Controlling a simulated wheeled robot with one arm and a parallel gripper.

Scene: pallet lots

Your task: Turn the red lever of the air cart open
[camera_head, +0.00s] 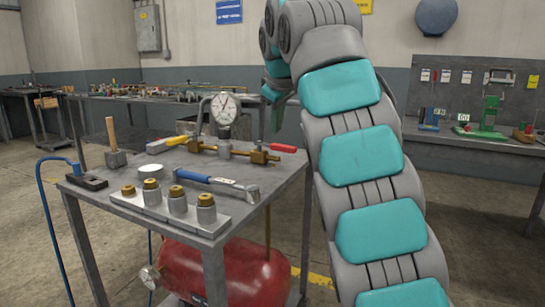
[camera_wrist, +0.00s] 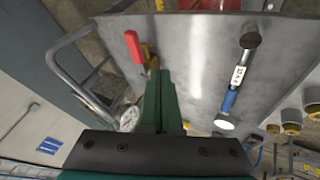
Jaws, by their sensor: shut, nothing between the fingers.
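The red lever (camera_head: 282,148) sits at the right end of a brass pipe run (camera_head: 225,152) on the air cart's grey top (camera_head: 150,208). It points right, away from the brass valve body beside it. In the wrist view the red lever (camera_wrist: 133,46) is just beyond and left of my fingertips, with brass (camera_wrist: 151,56) partly hidden behind them. My gripper (camera_head: 277,122) is above the cart near the round gauge (camera_head: 224,108), its fingers pointing down. In the wrist view my gripper (camera_wrist: 162,74) is shut and empty. I cannot tell whether it touches the lever.
A red tank (camera_head: 240,275) is below. Workbenches stand behind.

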